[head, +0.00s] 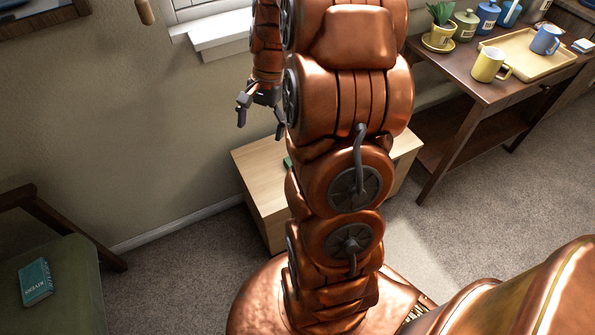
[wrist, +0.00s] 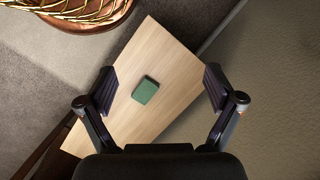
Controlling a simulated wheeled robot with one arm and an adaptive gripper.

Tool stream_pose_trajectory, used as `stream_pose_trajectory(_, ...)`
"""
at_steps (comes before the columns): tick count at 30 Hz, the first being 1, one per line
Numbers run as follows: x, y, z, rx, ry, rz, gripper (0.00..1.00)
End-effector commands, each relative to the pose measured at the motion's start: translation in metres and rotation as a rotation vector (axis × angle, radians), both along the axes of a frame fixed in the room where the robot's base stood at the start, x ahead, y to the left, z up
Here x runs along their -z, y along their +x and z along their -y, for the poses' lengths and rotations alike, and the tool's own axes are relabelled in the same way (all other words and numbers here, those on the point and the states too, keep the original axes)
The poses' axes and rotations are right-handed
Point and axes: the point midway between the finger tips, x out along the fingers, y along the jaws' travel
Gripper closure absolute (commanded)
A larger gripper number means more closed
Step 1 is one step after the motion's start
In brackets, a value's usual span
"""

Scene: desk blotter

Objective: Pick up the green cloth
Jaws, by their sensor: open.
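The green cloth (wrist: 145,90) looks like a small folded square lying flat on a light wooden surface, the top of a low cabinet (wrist: 170,60). In the head view only a sliver of the green cloth (head: 287,161) shows at the edge of my arm, which hides the rest. My gripper (wrist: 160,90) is open and empty above the cabinet, with the cloth between its fingers in the wrist view but apart from them. In the head view my gripper (head: 260,115) hangs over the left part of the cabinet (head: 262,180), fingers spread.
A dark wooden table (head: 480,85) at the right holds a tray (head: 525,62), a yellow mug (head: 489,65), a blue mug (head: 545,40) and several jars. A green chair (head: 70,290) with a teal book (head: 36,281) stands at the left. A window sill (head: 220,40) juts out behind my gripper.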

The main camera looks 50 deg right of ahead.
Motion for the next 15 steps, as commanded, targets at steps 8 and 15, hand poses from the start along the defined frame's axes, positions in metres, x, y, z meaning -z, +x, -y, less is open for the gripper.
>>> stream_pose_trajectory(8, 0.112, 0.016, 0.093, 0.348, 0.045, -0.037, 0.08)
stream_pose_trajectory(15, 0.186, 0.009, 0.159, 0.592, 0.077, -0.066, 0.08)
